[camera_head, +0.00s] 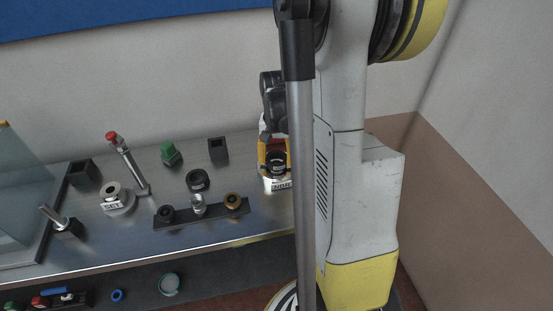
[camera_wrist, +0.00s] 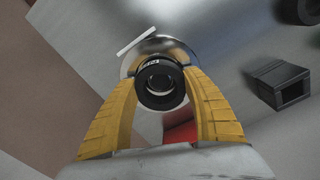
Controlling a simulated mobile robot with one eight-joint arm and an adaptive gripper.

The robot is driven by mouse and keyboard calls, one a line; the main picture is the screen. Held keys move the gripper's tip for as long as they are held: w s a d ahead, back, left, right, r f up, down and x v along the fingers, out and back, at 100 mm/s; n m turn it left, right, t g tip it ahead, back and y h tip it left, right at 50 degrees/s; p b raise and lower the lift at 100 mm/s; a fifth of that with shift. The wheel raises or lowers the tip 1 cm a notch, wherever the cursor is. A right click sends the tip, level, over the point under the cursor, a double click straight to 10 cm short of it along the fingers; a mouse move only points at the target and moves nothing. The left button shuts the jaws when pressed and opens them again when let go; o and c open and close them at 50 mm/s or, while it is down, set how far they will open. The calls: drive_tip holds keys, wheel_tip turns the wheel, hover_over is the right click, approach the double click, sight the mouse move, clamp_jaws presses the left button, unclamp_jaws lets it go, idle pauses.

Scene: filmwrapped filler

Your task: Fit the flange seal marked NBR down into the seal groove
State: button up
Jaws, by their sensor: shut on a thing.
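In the head view my gripper (camera_head: 274,146) holds the dark seal (camera_head: 276,156) above a pale base with a white label (camera_head: 281,186), whose letters are blurred. The seal hides the middle of the metal piece, so the groove and any contact cannot be made out.
On the metal bench stand a black ring (camera_head: 198,180), a black square socket (camera_head: 218,149), a green knob (camera_head: 171,153) and a dark rail (camera_head: 182,217) with several fittings. A labelled silver flange (camera_head: 117,199) and a red-topped post (camera_head: 128,163) stand left. My arm hides the bench's right end.

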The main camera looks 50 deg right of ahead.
drive_tip(key=shift+f+b, duration=0.35)
drive_tip(key=shift+f, duration=0.1)
drive_tip(key=o, duration=1.2)
wheel_tip(320, 180, up, 12)
drive_tip(key=shift+r, duration=0.1)
drive_tip(key=shift+a, duration=0.1)
drive_tip(key=s+a+r+n+t, duration=0.1)
drive_tip(key=a+n+t, duration=0.1)
drive_tip(key=a, duration=0.6)
drive_tip(key=s+a+r+n+t, duration=0.1)
drive_tip(key=s+a+n+t, duration=0.1)
drive_tip(key=a+n, duration=0.3)
drive_tip(key=s+a+r+n+t, duration=0.1)
drive_tip(key=s+a+n+t, duration=0.1)
drive_tip(key=a, duration=1)
drive_tip(key=shift+s+r+n+t, duration=0.2)
drive_tip(key=shift+n+t, duration=0.3)
drive_tip(key=shift+n, duration=0.4)
